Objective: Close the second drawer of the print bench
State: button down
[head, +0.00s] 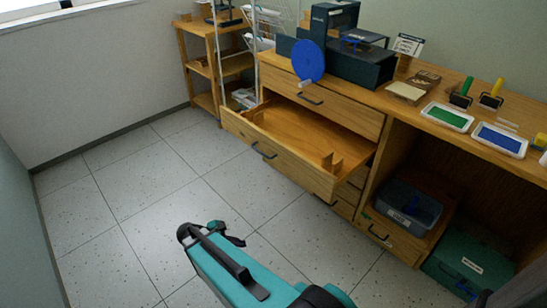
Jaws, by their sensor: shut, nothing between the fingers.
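The wooden print bench (450,90) stands along the right wall. Its second drawer (285,163), just under the shut top drawer (335,107), is pulled well out over the floor. My teal arm reaches in from the bottom edge. My gripper (233,236), small and dark, shows partly behind the arm's far end. It is shut and empty, over the floor in front of the drawer and apart from it. Its fingertips are hard to make out.
A wooden shelf rack (207,65) and a white wire rack (265,22) stand left of the bench. A blue disc (308,61) and ink trays (447,117) are on top. A green box (468,264) sits low at right. The tiled floor (130,190) is clear.

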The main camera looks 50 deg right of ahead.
jog(key=w+d+r+n+t+h+b, duration=0.1)
jog(key=w+d+r+n+h+b, duration=0.4)
jog(key=w+d+r+b, duration=0.5)
jog(key=w+d+r+n+h+b, duration=0.2)
jog(key=d+r+h, duration=0.3)
jog(key=d+r, duration=0.4)
jog(key=shift+w+r+n, duration=0.5)
jog(key=shift+w+r, duration=0.25)
jog(key=shift+r, duration=0.15)
jog(key=b, duration=0.4)
send_near(278, 144)
jog(key=d, duration=0.2)
jog(key=s+d, duration=0.1)
jog(key=d, duration=0.2)
jog(key=shift+s+d+r+b, duration=0.1)
jog(key=shift+d+r+b, duration=0.15)
jog(key=shift+d, duration=0.45)
